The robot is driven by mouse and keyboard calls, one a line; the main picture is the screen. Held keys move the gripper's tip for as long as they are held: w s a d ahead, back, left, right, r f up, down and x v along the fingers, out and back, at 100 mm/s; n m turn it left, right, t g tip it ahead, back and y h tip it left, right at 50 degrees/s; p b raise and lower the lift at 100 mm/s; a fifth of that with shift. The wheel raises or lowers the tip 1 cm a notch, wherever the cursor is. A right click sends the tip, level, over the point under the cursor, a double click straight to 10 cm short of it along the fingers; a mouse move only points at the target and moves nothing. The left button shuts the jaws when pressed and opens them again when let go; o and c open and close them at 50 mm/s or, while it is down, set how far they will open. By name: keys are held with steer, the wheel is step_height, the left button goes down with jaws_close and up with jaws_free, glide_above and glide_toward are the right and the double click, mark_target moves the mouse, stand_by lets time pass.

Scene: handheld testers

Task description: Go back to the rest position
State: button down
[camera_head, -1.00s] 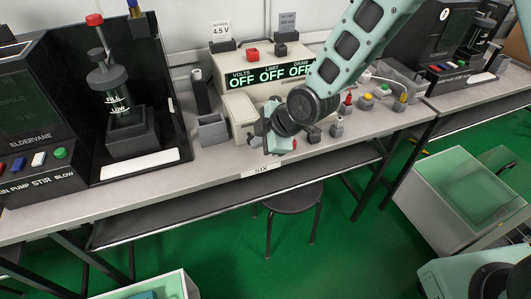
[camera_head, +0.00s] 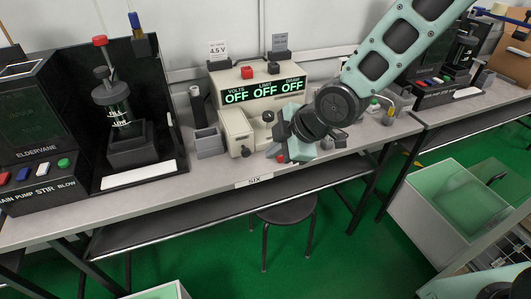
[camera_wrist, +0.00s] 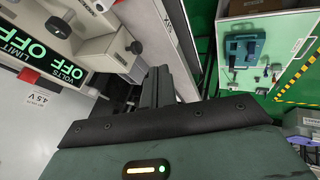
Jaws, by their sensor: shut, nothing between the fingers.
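My gripper (camera_head: 281,140) hangs in front of the power supply (camera_head: 237,92) in the head view, over the front part of the grey bench (camera_head: 215,172). The arm reaches in from the upper right. In the wrist view, the dark fingers (camera_wrist: 158,88) are together with nothing between them. The power supply's display reads OFF three times; part of it also shows sideways in the wrist view (camera_wrist: 45,35). My arm hides part of the bench to its right.
A black tester with a cylinder (camera_head: 115,110) stands at the left. Another tester (camera_head: 445,80) stands on the right bench. A green-topped case (camera_head: 460,200) is at the lower right. A stool (camera_head: 285,212) stands under the bench.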

steer(key=s+d+r+m+g+h+p, duration=0.2)
steer(key=s+r+m, duration=0.4)
steer(key=s, duration=0.5)
steer(key=s+d+r+m+g+h+p, duration=0.2)
steer(key=s+d+r+m+h+p, duration=0.1)
steer(key=s+r, duration=0.5)
steer(key=s+d+m+p, duration=0.1)
steer(key=s+d+m, duration=0.1)
steer(key=s, duration=0.1)
steer(key=shift+s+d+m+p, duration=0.3)
steer(key=shift+s+d+m, duration=0.05)
steer(key=shift+d+m, duration=0.05)
